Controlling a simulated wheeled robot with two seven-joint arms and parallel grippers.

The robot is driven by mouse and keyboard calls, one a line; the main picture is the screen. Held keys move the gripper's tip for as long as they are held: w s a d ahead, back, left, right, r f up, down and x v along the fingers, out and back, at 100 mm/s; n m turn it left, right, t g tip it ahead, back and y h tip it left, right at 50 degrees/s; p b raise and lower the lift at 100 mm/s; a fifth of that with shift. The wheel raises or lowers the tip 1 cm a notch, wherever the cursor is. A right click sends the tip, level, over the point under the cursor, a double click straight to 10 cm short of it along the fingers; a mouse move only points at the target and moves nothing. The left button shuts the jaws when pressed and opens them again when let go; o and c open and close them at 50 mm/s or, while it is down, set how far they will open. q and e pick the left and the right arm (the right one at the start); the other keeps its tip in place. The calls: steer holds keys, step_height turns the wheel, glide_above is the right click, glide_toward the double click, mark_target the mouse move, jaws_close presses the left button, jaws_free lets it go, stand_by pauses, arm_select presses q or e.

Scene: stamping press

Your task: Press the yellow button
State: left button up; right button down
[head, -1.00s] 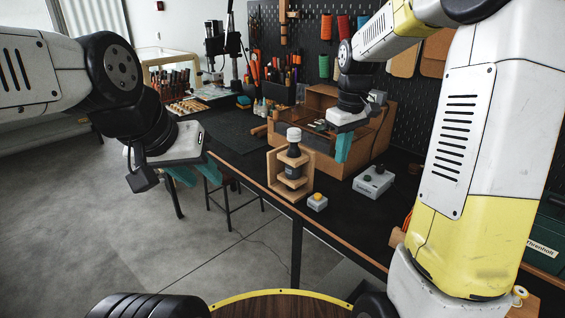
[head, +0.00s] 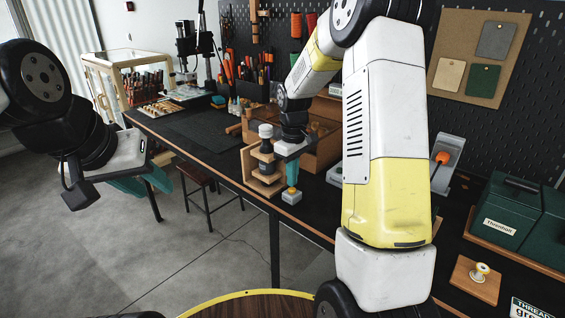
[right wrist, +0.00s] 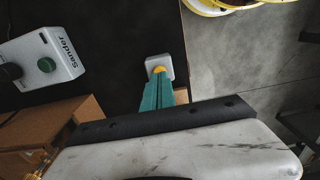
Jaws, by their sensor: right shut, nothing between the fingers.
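The yellow button (head: 291,190) sits on a small pale grey box near the front edge of the black workbench. In the right wrist view the yellow button (right wrist: 159,70) shows just beyond the fingertips. My right gripper (head: 292,180) is shut and empty, its teal fingers pointing down right above the button. In the right wrist view the tips (right wrist: 158,78) overlap the button's near side; I cannot tell whether they touch it. My left gripper (head: 150,184) hangs over the floor at the left, away from the bench; its finger gap is not clear.
A wooden stand (head: 262,181) with a dark bottle is just left of the button. A grey box marked Sander (right wrist: 40,60) with a green button lies nearby. Green cases (head: 515,215) and a wooden block with a knob (head: 476,278) are at the right.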

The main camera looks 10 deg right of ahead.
steer(key=shift+f, duration=0.35)
steer(key=shift+f, duration=0.65)
steer(key=shift+r, duration=0.15)
step_height(320, 180, up, 9)
stand_by(1.4)
steer(key=shift+r, duration=0.15)
stand_by(0.6)
